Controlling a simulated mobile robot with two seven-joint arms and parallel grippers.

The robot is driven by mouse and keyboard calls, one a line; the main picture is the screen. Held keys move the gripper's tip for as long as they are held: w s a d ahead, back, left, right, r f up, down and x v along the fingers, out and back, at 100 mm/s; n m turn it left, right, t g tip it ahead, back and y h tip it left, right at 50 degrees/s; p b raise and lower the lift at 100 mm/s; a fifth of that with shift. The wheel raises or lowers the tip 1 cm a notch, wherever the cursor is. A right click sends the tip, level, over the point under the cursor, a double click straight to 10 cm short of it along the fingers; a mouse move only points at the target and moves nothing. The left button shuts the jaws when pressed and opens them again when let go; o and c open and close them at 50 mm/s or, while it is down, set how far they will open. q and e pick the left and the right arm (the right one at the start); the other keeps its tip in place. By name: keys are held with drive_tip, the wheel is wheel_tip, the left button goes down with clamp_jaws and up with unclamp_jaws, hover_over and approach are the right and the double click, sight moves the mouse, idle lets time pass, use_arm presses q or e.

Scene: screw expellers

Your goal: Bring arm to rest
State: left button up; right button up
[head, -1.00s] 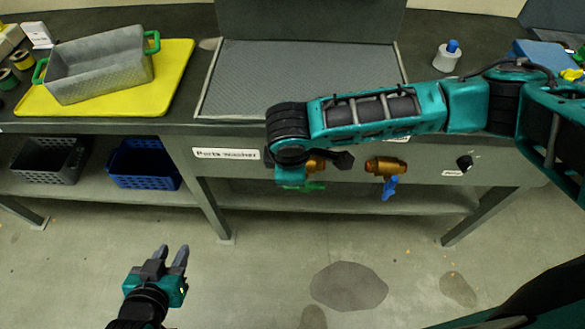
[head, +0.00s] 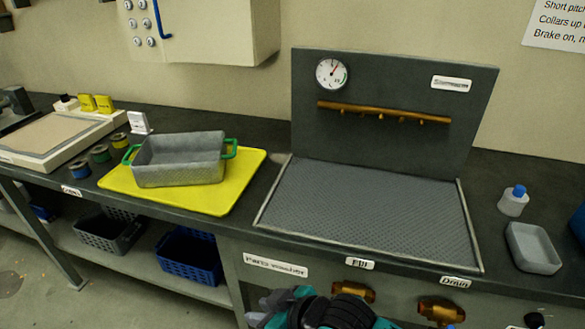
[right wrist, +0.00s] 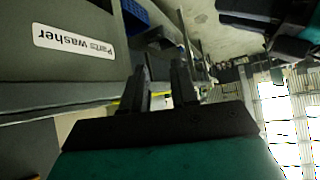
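My right gripper (head: 266,309) shows only partly at the bottom edge of the head view, in front of the parts washer's front panel, with the wrist beside it. In the right wrist view its two dark fingers (right wrist: 162,72) stand apart, and I see nothing held between them. The parts washer label shows to their left in that view. My left gripper is not in the head view now.
The parts washer (head: 370,215) has brass valves (head: 352,291) on its front. A grey basket with green handles (head: 182,172) stands on a yellow mat (head: 215,199). A blue bin (head: 191,262) sits on the lower shelf. A bottle (head: 513,203) and grey dish (head: 533,248) are at right.

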drive_tip(key=s+d+f+m+t+h, duration=0.2)
drive_tip(key=s+d+f+m+h, duration=0.1)
drive_tip(key=d, duration=0.8)
drive_tip(key=s+d+f+m+t+h, duration=0.3)
drive_tip(key=d+f+m, duration=0.1)
drive_tip(key=d, duration=0.7)
drive_tip(key=shift+s+d+f+m, duration=0.2)
drive_tip(key=shift+d+f+m, duration=0.2)
drive_tip(key=shift+f, duration=0.4)
